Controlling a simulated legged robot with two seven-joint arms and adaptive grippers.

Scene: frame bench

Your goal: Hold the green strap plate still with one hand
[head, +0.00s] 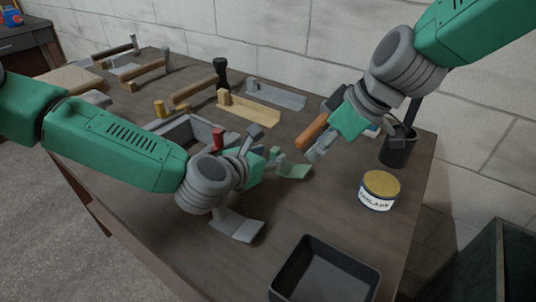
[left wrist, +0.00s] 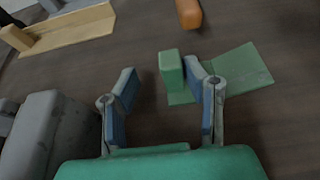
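The green strap plate (head: 294,171) lies on the bench near its middle, with a short upright green block at one end. It also shows in the left wrist view (left wrist: 238,72). My left gripper (head: 266,148) is low beside the plate's block end. In the left wrist view my left gripper (left wrist: 160,80) has its fingers spread. The block appears between them, closer to the right finger, which covers part of the plate; I see no grip on it. My right gripper (head: 317,152) is above and behind the plate, close to an orange handle (head: 312,131); its finger gap is unclear.
A grease tin (head: 379,191) and a black cup (head: 397,148) stand at right. An empty dark tray (head: 325,272) sits at the front edge. A grey plate (head: 240,227) lies below my left wrist. A wooden bracket (head: 247,110) and several tools lie behind.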

